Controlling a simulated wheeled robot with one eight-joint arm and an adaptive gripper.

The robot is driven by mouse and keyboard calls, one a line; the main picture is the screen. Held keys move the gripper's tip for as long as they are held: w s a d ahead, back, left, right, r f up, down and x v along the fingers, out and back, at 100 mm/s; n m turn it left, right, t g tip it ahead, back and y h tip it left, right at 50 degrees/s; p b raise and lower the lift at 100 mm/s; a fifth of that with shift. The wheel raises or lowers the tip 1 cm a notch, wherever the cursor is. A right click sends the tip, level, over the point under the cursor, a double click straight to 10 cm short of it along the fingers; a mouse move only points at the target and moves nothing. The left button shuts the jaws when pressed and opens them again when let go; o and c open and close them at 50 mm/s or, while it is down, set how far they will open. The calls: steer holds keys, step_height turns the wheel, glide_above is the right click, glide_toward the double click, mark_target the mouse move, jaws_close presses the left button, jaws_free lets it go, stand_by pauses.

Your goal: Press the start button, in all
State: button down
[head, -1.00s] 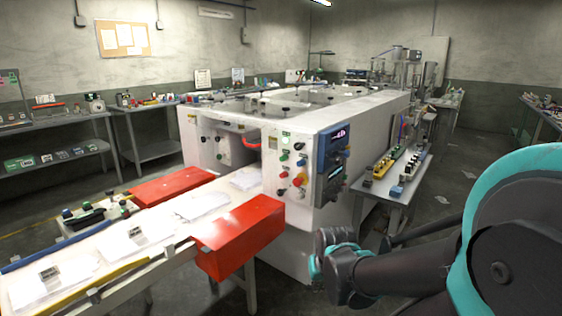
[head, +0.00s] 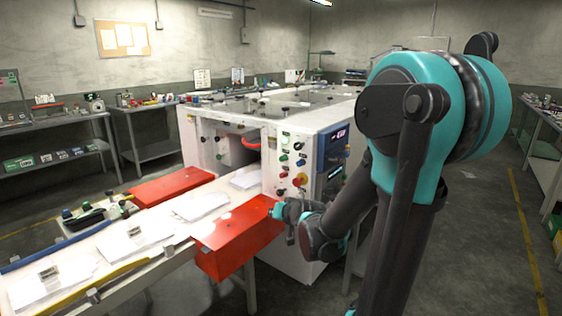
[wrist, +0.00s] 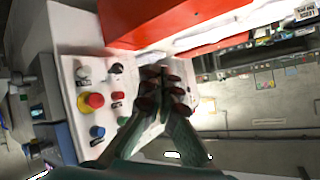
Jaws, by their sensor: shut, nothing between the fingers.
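The white machine's control panel (head: 290,170) carries several coloured buttons. In the head view these include a green button (head: 284,157), a red button (head: 282,191) and a red knob on a yellow ring (head: 299,180). The wrist view shows the panel sideways, with the red and yellow knob (wrist: 95,101), a red button (wrist: 117,95) and a green button (wrist: 122,121) left of the fingers. I cannot read which button is start. My gripper (head: 274,210) is shut and empty, low in front of the panel by the red guard. Its fingertips (wrist: 164,75) show no clear contact with a button.
A dark display unit (head: 333,150) is on the panel's right. Floor is open to the right of my arm.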

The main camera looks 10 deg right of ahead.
mark_target(283, 158)
steer(key=w+a+r+m+t+h, duration=0.1)
steer(key=w+r+m+t, duration=0.3)
steer(key=w, duration=0.5)
steer(key=w+a+r+m+t+h, duration=0.1)
steer(key=w+r+m+t+h, duration=0.2)
steer(key=w, duration=0.6)
steer(key=shift+w+r+m+t, duration=0.15)
steer(key=shift+r+m+t, duration=0.3)
steer(key=shift+m+t, duration=0.9)
steer(key=shift+m+g, duration=0.25)
steer(key=w+d, duration=0.6)
steer(key=shift+w, duration=0.15)
steer(key=shift+d, duration=0.1)
steer(key=shift+w+d, duration=0.2)
steer(key=shift+w, duration=0.05)
